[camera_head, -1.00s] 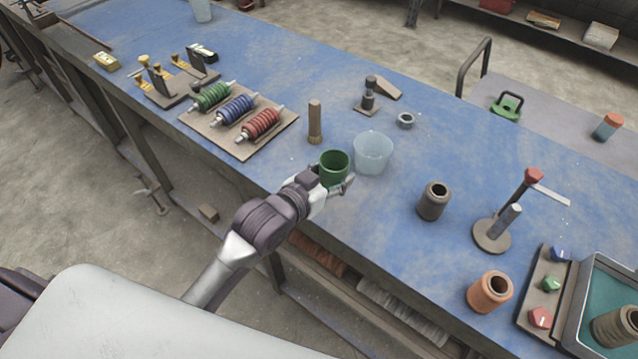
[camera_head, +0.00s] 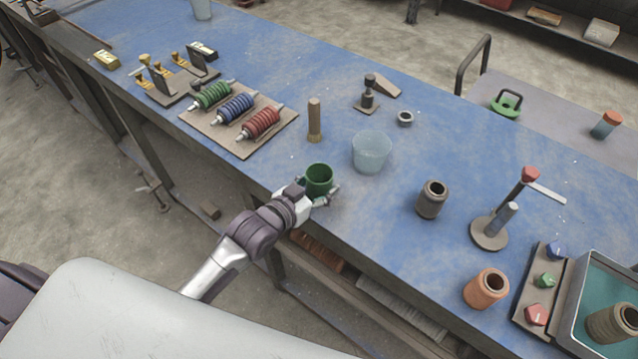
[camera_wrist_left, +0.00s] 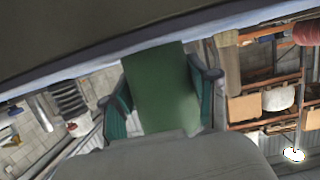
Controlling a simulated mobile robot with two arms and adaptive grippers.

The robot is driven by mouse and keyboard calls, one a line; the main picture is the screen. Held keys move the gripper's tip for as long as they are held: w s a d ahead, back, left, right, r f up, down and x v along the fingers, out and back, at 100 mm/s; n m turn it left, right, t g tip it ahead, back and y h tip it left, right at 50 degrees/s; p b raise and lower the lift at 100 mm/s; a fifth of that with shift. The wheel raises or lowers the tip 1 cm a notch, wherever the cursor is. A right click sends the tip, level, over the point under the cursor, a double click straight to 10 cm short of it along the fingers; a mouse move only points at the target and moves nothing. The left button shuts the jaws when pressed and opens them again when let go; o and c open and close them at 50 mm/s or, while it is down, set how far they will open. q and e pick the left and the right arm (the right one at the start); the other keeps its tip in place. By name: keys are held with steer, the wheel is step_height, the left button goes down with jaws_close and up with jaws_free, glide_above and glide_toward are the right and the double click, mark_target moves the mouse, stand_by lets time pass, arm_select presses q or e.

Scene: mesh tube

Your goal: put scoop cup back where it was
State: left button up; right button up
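The green scoop cup (camera_head: 319,180) is upright at the near edge of the blue bench, left of and nearer than the clear beaker (camera_head: 370,153). My left gripper (camera_head: 316,193) has its fingers around the cup. In the left wrist view, the cup (camera_wrist_left: 162,88) fills the space between the two fingers of my left gripper (camera_wrist_left: 162,100), which look closed against its sides. I cannot tell whether the cup's base touches the bench. My right gripper is not in view.
A wooden-handled brush (camera_head: 314,121) stands behind the cup. A board of coloured spools (camera_head: 241,152) lies to the left. A dark jar (camera_head: 431,199) and a stand with a red knob (camera_head: 489,235) are to the right. The bench between beaker and dark jar is clear.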

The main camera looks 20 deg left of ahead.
arm_select(q)
steer(key=shift+o, duration=1.3)
steer(key=shift+r, duration=0.1)
steer(key=b+v, duration=0.2)
steer(key=v, duration=0.9)
steer(key=s+a+f+n+g+y, duration=0.1)
steer(key=s+a+f+g+y, duration=0.2)
steer(key=f, duration=1.2)
steer(key=s+a+f+n+g+y, duration=0.1)
steer(key=s+a+f+g, duration=0.2)
steer(key=f, duration=1.2)
steer(key=s+f+g, duration=0.3)
steer(key=s+f, duration=0.7)
steer(key=s, duration=0.3)
steer(key=s+d+f+g+y, duration=0.1)
steer(key=s+f+g, duration=0.2)
steer(key=s+f, duration=0.8)
steer(key=s, duration=0.3)
steer(key=shift+s+g, duration=0.25)
steer(key=shift+g, duration=0.15)
steer(key=shift+d+f+m, duration=0.1)
steer(key=shift+m, duration=0.2)
